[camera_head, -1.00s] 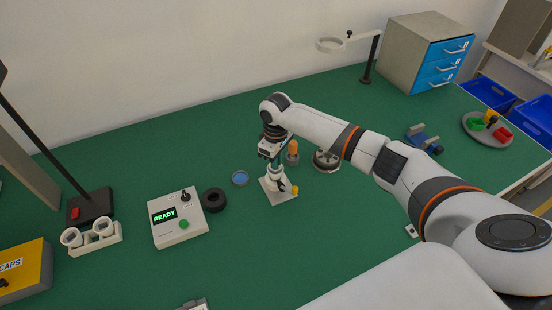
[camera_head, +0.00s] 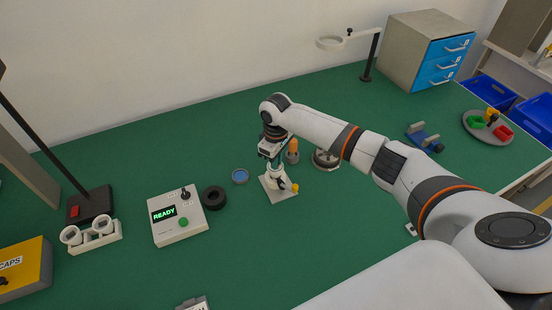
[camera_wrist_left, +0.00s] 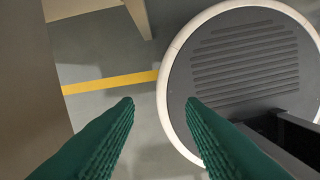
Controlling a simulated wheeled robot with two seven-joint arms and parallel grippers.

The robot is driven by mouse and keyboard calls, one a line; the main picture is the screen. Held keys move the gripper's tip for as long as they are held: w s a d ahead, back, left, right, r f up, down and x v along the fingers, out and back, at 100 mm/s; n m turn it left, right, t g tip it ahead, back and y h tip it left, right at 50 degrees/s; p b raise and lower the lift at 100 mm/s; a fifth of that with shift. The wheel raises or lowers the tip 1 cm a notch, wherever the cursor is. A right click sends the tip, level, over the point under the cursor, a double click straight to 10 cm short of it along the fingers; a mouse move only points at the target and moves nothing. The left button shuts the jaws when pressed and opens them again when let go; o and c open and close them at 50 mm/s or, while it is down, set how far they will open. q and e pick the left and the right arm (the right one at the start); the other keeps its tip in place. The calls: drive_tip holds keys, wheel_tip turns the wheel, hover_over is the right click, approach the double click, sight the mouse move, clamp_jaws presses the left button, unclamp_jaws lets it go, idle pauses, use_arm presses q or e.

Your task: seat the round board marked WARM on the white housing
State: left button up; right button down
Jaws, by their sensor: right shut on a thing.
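The white housing (camera_head: 276,177) stands upright on a pale square plate (camera_head: 269,188) with a yellow knob (camera_head: 295,187), near the middle of the table. My right gripper (camera_head: 275,167) points down directly over the housing. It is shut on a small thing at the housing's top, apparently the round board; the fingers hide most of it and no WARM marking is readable. I cannot tell whether the board touches the housing. My left gripper (camera_wrist_left: 160,103) shows only in the left wrist view, open and empty, its green fingers apart above the floor.
Left of the plate are a blue disc (camera_head: 240,176), a black ring (camera_head: 214,198) and a control box (camera_head: 178,216) reading READY. An orange-topped part (camera_head: 292,150) and a round metal fixture (camera_head: 326,159) stand close behind the gripper. The front middle of the table is mostly clear.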

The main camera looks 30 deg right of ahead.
drive_tip(key=shift+f, duration=0.35)
idle(0.3)
drive_tip(key=c, duration=1.4)
unclamp_jaws()
drive_tip(key=shift+o, duration=0.2)
wheel_tip(320, 180, up, 12)
drive_tip(key=b, duration=0.1)
drive_tip(key=shift+b, duration=0.3)
